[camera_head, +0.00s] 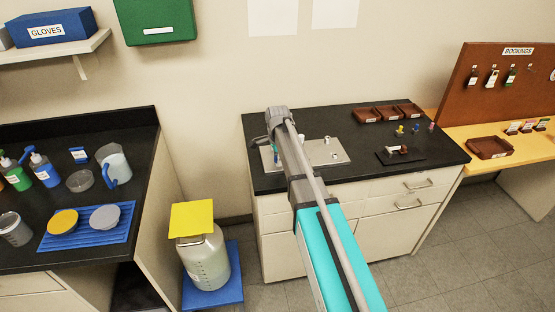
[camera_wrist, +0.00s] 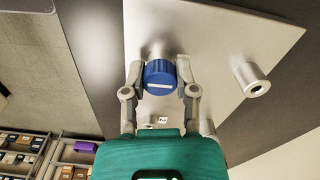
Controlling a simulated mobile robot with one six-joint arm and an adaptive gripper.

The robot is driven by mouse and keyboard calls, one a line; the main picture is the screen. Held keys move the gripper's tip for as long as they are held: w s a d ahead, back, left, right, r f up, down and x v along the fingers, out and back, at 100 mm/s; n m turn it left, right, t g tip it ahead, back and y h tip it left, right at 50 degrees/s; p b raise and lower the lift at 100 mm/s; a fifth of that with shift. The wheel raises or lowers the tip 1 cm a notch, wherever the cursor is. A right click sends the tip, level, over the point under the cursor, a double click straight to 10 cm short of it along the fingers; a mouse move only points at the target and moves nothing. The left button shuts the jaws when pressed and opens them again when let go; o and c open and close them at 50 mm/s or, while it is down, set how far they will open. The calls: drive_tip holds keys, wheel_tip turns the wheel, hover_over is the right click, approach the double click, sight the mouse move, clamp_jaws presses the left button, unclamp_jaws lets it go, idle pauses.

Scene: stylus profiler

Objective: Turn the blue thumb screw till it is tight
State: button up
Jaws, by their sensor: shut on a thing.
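The blue thumb screw (camera_wrist: 160,74) is a short blue cylinder with a white mark on its face, at the upper middle of the wrist view. It sits on a metal stem that meets a light grey metal plate (camera_wrist: 215,45). My gripper (camera_wrist: 159,67) is shut on the screw, one finger on each side of it. In the head view the plate (camera_head: 338,158) lies on the black bench, and my arm covers most of the screw's area. How far the screw is turned in cannot be told.
A silver post (camera_wrist: 251,79) stands on the plate to the right of the screw. A left bench holds bottles and dishes.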

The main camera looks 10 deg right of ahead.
clamp_jaws()
drive_tip(key=m, duration=0.4)
drive_tip(key=shift+m, duration=0.3)
drive_tip(key=m, duration=0.4)
drive_tip(key=shift+m, duration=0.3)
drive_tip(key=m, duration=0.4)
drive_tip(key=shift+d+m, duration=0.1)
drive_tip(key=shift+m, duration=2.5)
